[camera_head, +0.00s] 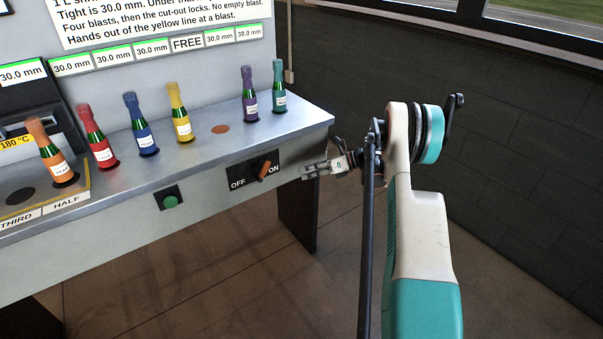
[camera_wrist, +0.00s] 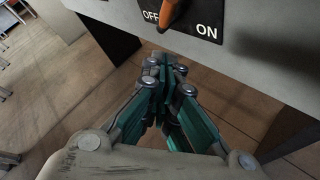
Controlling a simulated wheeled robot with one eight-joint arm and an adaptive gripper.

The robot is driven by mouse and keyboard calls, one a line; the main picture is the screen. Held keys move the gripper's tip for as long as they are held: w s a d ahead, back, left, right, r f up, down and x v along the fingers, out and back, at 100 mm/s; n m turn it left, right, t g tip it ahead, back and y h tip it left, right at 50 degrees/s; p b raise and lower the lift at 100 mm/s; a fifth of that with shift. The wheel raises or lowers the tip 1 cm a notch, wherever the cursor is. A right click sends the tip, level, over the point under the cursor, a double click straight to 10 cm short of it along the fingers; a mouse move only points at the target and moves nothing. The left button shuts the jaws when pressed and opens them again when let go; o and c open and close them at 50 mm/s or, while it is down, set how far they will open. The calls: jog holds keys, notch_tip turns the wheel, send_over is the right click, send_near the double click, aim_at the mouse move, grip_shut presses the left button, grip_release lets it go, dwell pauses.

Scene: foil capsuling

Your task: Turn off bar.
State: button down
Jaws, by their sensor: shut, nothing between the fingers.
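The bar switch is an orange lever (camera_head: 264,171) on a black plate (camera_head: 250,178) marked OFF on the left and ON on the right, on the bench's front face. The lever leans up and to the right, toward ON. In the wrist view the lever (camera_wrist: 173,12) shows at the top, cut by the frame edge, between the OFF and ON labels. My gripper (camera_head: 308,173) is to the right of the plate, apart from the lever. In the wrist view my gripper (camera_wrist: 163,62) is shut and empty, its tips below the plate.
A green button (camera_head: 170,201) on a black plate sits left of the switch. Several foil-topped bottles, such as the blue one (camera_head: 143,132), stand on the grey bench top (camera_head: 205,158). A dark bench leg (camera_head: 299,215) stands below the right end. Floor to the right is clear.

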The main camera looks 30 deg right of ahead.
jog(key=w+a+f+b, duration=0.1)
jog(key=w+a+b, duration=0.3)
jog(key=w+a, duration=0.3)
jog(key=shift+w+a+f, duration=0.25)
jog(key=shift+w+a, duration=0.1)
jog(key=shift+a, duration=0.05)
jog(key=shift+a+r+n+h+p, duration=0.1)
jog(key=shift+r+n+h+p, duration=0.1)
jog(key=shift+n+h+p, duration=0.35)
jog(key=shift+h, duration=0.25)
